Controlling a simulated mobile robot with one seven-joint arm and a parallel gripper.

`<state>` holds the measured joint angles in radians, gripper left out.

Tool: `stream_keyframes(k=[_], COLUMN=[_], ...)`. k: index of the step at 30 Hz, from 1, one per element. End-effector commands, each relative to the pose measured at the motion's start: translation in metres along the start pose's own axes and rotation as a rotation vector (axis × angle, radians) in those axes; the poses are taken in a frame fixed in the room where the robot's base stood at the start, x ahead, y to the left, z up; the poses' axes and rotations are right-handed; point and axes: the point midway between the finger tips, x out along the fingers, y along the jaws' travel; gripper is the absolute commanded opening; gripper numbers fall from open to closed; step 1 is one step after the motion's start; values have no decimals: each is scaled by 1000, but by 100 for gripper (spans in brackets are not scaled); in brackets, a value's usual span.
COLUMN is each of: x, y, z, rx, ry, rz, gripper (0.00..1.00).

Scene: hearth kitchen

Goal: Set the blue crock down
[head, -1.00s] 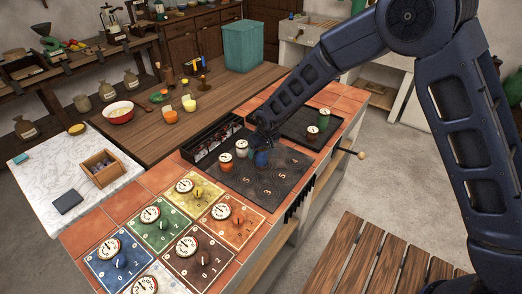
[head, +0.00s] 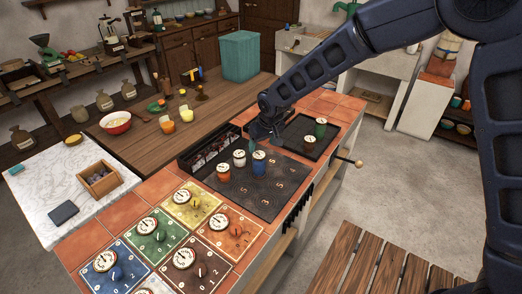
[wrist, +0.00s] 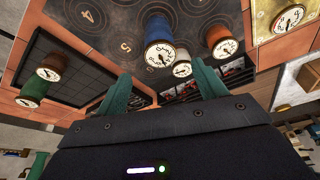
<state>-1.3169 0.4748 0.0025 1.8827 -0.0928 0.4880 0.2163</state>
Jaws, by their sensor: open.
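The blue crock (head: 259,163) stands upright on the dark numbered mat (head: 238,193), with its dial lid on top. It also shows in the wrist view (wrist: 158,32), just beyond my fingers and apart from them. My gripper (head: 262,138) is open and empty, behind and above the crock in the head view. Its two green fingers show spread in the wrist view (wrist: 160,88). A white crock (head: 239,158) and an orange crock (head: 223,170) stand on the mat to the left of the blue one.
A dark tray (head: 297,140) at the right holds a green crock (head: 320,127) and a brown crock (head: 309,145). A black rack (head: 187,162) runs behind the mat. Colored dial panels (head: 190,205) lie at the front left. The mat's right part is bare.

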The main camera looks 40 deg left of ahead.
Motion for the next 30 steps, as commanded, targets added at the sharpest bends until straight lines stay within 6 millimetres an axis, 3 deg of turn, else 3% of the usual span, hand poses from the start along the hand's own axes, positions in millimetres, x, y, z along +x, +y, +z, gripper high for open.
stream_keyframes(k=[4, 13, 17, 20, 23, 30], x=[-11, -13, -25, -49, -83, -165], y=[0, 0, 19, 58, 109, 223], z=[0, 0, 1, 6, 18, 74], rx=[0, 1, 22, 69, 133, 293], ry=[1, 0, 3, 10, 16, 29], rz=[0, 0, 7, 22, 43, 99], gripper=[70, 70, 70, 70, 70, 70])
